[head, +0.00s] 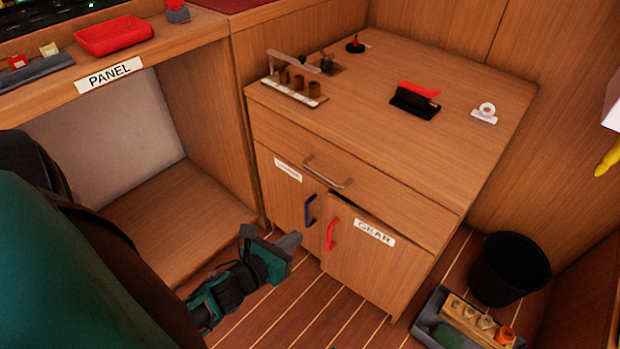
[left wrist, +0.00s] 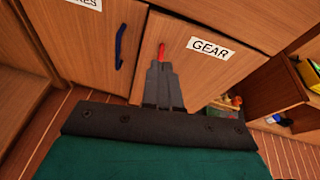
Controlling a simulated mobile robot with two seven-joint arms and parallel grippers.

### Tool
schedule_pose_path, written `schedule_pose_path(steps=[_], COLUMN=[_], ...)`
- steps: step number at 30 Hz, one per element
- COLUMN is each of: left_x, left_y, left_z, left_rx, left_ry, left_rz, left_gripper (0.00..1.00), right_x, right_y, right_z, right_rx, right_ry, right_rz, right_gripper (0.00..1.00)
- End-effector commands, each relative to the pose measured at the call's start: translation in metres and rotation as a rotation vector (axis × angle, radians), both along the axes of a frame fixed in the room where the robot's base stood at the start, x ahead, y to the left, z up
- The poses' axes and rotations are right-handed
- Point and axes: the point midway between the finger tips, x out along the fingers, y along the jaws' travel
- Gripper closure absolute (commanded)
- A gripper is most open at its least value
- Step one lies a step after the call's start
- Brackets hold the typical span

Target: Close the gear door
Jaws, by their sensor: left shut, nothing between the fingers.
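The gear door (head: 372,268) is the right door of the wooden cabinet, with a GEAR label and a red handle (head: 331,234) on its left side. A dark gap shows along its top edge, so it looks slightly ajar. My left gripper (head: 291,241) is shut and empty, in front of the cabinet doors and left of the red handle in the head view. In the left wrist view its fingertips (left wrist: 160,66) overlap the lower end of the red handle (left wrist: 161,49); I cannot tell whether they touch. My right gripper is not in view.
The left door has a blue handle (head: 310,210); a drawer with a metal handle (head: 327,173) is above. A black bin (head: 509,268) and a grey tray (head: 428,318) of small items stand on the floor to the right. An open recess (head: 165,205) is at left.

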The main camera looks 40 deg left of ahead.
Motion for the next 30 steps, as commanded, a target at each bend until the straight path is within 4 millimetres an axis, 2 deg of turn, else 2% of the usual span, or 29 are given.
schedule_pose_path(steps=[3, 8, 21, 24, 30], left_x=[-0.003, 0.007, 0.090, 0.107, 0.127], left_y=[0.000, 0.000, 0.001, 0.001, 0.001], left_z=[-0.004, -0.006, -0.034, -0.033, -0.033], left_rx=[0.097, 0.124, 0.121, 0.121, 0.120], left_ry=[-0.012, -0.015, -0.015, -0.016, -0.013], left_rz=[-0.021, -0.028, -0.027, -0.028, -0.027], left_gripper=[1.00, 1.00, 1.00, 1.00, 1.00], right_x=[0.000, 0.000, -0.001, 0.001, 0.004], right_y=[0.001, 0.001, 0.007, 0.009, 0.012], right_z=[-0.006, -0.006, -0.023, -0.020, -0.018], right_rx=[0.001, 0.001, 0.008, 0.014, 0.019], right_ry=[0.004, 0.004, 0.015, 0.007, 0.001], right_rz=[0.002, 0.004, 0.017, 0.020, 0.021], right_gripper=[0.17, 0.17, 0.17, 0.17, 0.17])
